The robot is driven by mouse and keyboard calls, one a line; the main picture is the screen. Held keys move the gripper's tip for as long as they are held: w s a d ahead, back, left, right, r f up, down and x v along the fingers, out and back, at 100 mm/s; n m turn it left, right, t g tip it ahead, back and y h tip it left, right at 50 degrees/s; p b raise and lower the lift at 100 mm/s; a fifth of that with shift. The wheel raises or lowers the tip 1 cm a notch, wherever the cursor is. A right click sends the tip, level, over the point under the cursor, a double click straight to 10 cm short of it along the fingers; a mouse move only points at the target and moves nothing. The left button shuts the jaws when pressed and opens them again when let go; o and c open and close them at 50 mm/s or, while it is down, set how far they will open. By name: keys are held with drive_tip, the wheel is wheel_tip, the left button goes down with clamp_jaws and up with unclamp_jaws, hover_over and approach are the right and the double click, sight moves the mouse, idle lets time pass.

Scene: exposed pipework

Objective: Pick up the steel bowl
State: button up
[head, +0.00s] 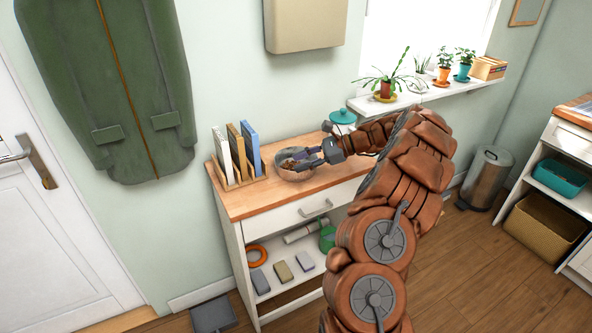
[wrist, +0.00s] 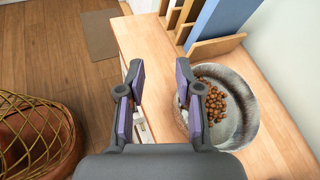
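In the wrist view the bowl (wrist: 240,134) is at the right and holds many small round brown pieces. My gripper (wrist: 161,78) is open, with its two purple-padded fingers apart. The right finger overlaps the bowl's left side; the left finger is outside the bowl, over the cabinet's front edge. Nothing is seen held. In the head view my gripper (head: 303,157) is at the bowl, and whether it touches is unclear.
Books in a wooden holder (head: 238,153) stand left of the bowl. A teal-lidded jar (head: 343,118) stands behind my arm. The cabinet top (head: 240,204) is bare at its front left.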

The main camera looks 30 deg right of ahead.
drive_tip(key=d+f+m, duration=0.1)
drive_tip(key=d, duration=0.1)
drive_tip(key=d+f+t, duration=0.1)
drive_tip(key=d, duration=0.1)
drive_tip(key=d+f+m, duration=0.1)
drive_tip(key=d, duration=0.1)
drive_tip(key=shift+s+d+f+m+t+h, duration=0.3)
drive_tip(key=shift+d, duration=0.05)
drive_tip(key=shift+f+p+x, duration=0.2)
drive_tip(key=shift+p+x, duration=0.85)
drive_tip(key=shift+x, duration=2.8)
drive_tip(key=shift+d, duration=0.15)
clamp_jaws()
